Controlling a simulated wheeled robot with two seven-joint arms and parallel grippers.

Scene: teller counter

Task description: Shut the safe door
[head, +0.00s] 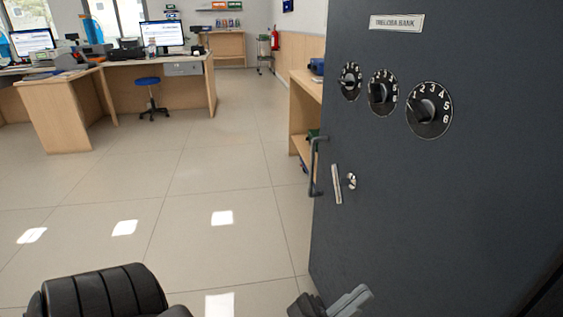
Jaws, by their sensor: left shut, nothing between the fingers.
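The safe door (440,200) is a large dark grey panel that fills the right side of the head view. Its front carries a bank name plate (397,22) and three black number dials (429,110). A bar handle (315,166) stands at its left edge, with a small silver lever (337,184) beside it. The safe body and the door's hinges are not clearly visible, so I cannot tell how far open the door is. My left gripper (347,302) is shut and empty at the bottom edge, low in front of the door's lower left part. My right gripper is out of view.
Tiled floor (190,220) lies open to the left of the door. A wooden shelf unit (301,110) stands behind the door's left edge. Farther back are wooden desks (60,105) with monitors, a blue stool (147,82) and a red fire extinguisher (275,40).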

